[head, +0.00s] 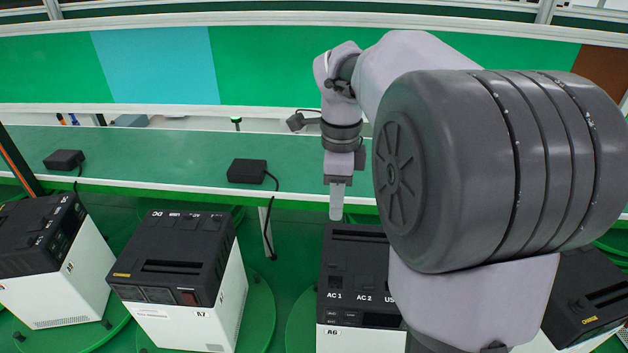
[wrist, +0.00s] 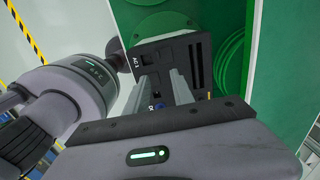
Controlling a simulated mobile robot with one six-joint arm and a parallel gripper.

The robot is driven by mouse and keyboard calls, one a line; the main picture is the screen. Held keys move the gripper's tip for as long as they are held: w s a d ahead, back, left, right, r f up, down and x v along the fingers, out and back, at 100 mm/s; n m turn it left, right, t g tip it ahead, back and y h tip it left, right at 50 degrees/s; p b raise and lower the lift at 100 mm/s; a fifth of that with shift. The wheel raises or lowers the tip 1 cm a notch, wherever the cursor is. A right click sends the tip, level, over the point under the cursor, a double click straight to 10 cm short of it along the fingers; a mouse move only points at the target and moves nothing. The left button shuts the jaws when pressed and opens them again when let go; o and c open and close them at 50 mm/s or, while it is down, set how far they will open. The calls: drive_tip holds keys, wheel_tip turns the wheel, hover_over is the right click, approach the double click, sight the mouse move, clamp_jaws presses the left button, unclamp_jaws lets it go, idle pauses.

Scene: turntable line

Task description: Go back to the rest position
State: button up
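My gripper (head: 337,215) hangs fingers down above the back part of the box labelled A6 (head: 352,262), a black-topped white unit with AC 1 and AC 2 markings. In the wrist view the two grey fingers of my gripper (wrist: 160,78) stand apart with nothing between them. The dark top of the box (wrist: 185,60) lies beyond the fingertips, with AC 1 marked on it. In the head view my arm covers the right part of that box. Whether the fingertips touch it I cannot tell.
Box A7 (head: 170,270) and another box (head: 40,245) stand to the left on green turntables (head: 258,310); one more box (head: 590,290) is at the right, partly behind my arm. Black adapters (head: 246,171) (head: 64,159) with cables lie on the green shelf (head: 160,148) behind.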

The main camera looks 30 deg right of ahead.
drive_tip(key=s+a+f+n+t+b, duration=0.2)
drive_tip(key=s+a+f+n+b, duration=0.3)
drive_tip(key=f+b, duration=0.3)
drive_tip(key=s+a+f+n+t+y+b, duration=0.1)
drive_tip(key=s+a+f+n+t+b, duration=0.1)
drive_tip(key=s+a+f+n+b, duration=0.4)
drive_tip(key=s+a+f+n+t+y+b, duration=0.1)
drive_tip(key=s+a+f+n+b, duration=0.4)
drive_tip(key=a+f+n+b, duration=0.2)
wheel_tip(320, 180, down, 5)
drive_tip(key=n+b, duration=0.2)
drive_tip(key=b, duration=0.2)
drive_tip(key=shift+s+a+r+t, duration=0.15)
drive_tip(key=shift+a+r+t, duration=0.05)
drive_tip(key=shift+t, duration=0.2)
